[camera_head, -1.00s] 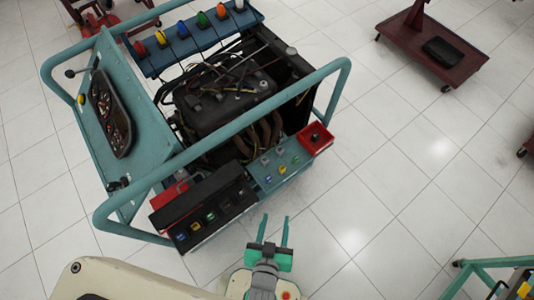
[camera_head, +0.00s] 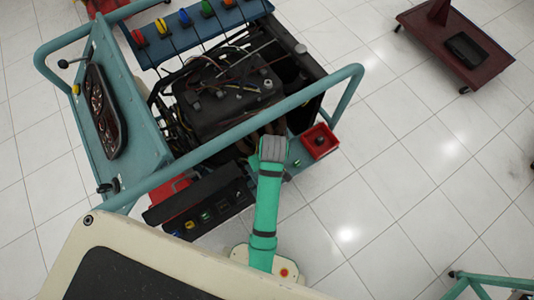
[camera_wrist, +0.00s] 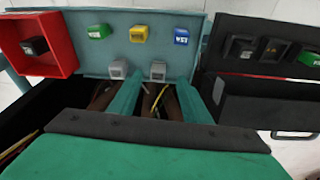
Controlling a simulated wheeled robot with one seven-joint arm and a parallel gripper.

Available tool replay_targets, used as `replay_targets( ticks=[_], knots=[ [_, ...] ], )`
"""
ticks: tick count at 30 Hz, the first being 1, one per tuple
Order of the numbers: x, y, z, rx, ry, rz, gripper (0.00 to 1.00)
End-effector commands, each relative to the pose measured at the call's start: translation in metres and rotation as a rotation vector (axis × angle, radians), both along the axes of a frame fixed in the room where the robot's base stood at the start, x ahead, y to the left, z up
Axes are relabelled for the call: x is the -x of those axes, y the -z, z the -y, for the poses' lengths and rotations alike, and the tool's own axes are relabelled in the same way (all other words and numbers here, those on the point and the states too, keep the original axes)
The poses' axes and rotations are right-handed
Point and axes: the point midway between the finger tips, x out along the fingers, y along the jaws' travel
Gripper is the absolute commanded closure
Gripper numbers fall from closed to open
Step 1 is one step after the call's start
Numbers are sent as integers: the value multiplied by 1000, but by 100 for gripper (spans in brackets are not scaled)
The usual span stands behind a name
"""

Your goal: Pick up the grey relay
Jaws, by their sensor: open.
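Two grey relays show in the wrist view on a teal panel (camera_wrist: 80,58): one (camera_wrist: 158,71) at centre, another (camera_wrist: 118,68) left of it. My gripper (camera_wrist: 157,84) is open, its two teal fingers pointing at the panel. The centre grey relay appears in the gap between the fingertips, and the left one lies just outside the left finger. Nothing is held. I cannot tell how far the tips are from the relay. In the head view my arm covers the gripper and both grey relays.
Green (camera_wrist: 98,31), yellow (camera_wrist: 138,34) and blue (camera_wrist: 181,36) relays sit beyond the grey ones. A red box (camera_wrist: 38,45) holds a black relay. A black fuse box (camera_wrist: 262,62) stands at right. The trainer's teal rail (camera_head: 215,146) runs close to my arm.

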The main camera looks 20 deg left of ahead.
Motion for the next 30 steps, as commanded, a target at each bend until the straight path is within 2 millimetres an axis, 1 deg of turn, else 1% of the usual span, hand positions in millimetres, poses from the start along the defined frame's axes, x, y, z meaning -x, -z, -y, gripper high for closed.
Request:
replay_targets(
  ticks=[1,3,7,16,21,24,27,30],
  knots=[
    [-4,-5,-2,9,-20,-16,56],
    [-5,-9,-2,18,-39,-39,56],
    [-6,-8,-3,27,-57,-61,56],
    [-7,20,-7,28,-57,-64,56],
    [-8,44,-11,28,-57,-63,56],
    [-10,55,-12,28,-57,-61,56],
    [-11,61,-13,28,-56,-61,56],
    [-11,62,-13,28,-56,-60,56]
  ],
)
